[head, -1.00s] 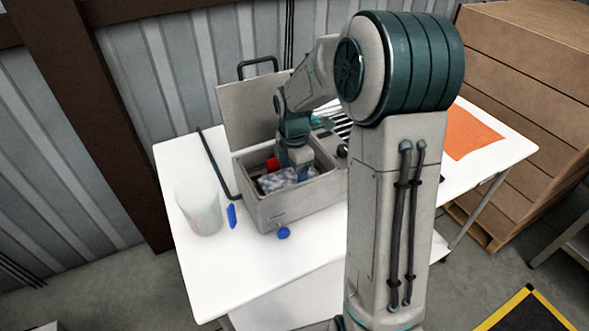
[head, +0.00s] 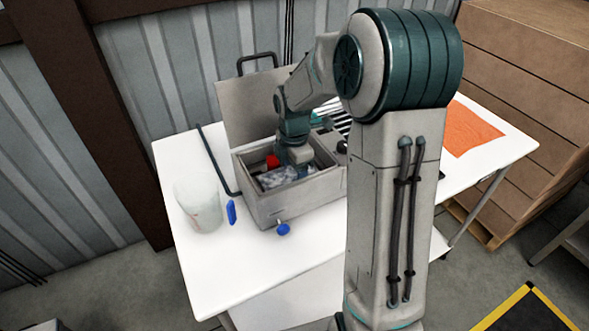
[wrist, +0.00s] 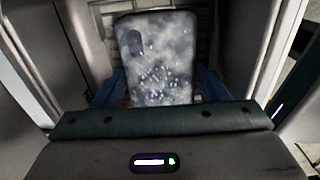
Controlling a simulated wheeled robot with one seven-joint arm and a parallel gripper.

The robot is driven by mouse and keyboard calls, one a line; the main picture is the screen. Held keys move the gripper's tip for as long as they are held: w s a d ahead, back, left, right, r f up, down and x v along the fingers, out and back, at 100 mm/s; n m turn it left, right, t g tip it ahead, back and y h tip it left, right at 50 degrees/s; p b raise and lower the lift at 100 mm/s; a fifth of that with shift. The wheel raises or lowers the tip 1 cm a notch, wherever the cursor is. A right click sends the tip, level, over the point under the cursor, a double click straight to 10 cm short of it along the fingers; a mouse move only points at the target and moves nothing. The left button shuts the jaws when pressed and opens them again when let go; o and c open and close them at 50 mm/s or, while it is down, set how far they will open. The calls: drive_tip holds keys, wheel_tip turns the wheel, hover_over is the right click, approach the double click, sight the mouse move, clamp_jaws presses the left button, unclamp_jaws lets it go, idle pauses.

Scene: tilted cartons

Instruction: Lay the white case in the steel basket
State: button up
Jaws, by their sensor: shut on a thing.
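The white case (wrist: 158,60), a pale grey-white mottled phone case with a camera cutout, stands between the blue fingers of my gripper (wrist: 162,86) in the wrist view. My gripper is shut on it. In the head view my gripper (head: 301,170) points down into an open grey box, and the mottled case (head: 274,177) shows inside the walls. Whether the case touches the box floor is hidden. A striped wire-like thing (head: 338,126) behind my arm may be the steel basket; it is mostly hidden.
The grey box (head: 285,206) has a raised lid (head: 248,105) and high walls close around my gripper. A red thing (head: 272,161) lies inside. An orange sheet (head: 470,130) lies right.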

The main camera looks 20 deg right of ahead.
drive_tip(key=shift+f, duration=0.1)
idle(0.3)
drive_tip(key=o, duration=1)
wheel_tip(320, 180, up, 14)
drive_tip(key=shift+f, duration=0.1)
drive_tip(key=s+f+m+t, duration=0.1)
drive_tip(key=s+m, duration=0.5)
drive_tip(key=s, duration=0.1)
drive_tip(key=s+a+f+m+t, duration=0.1)
drive_tip(key=s+m, duration=0.6)
drive_tip(key=s+f+m+t, duration=0.1)
drive_tip(key=s+m, duration=0.6)
drive_tip(key=shift+s+a, duration=0.15)
drive_tip(key=shift+a, duration=0.05)
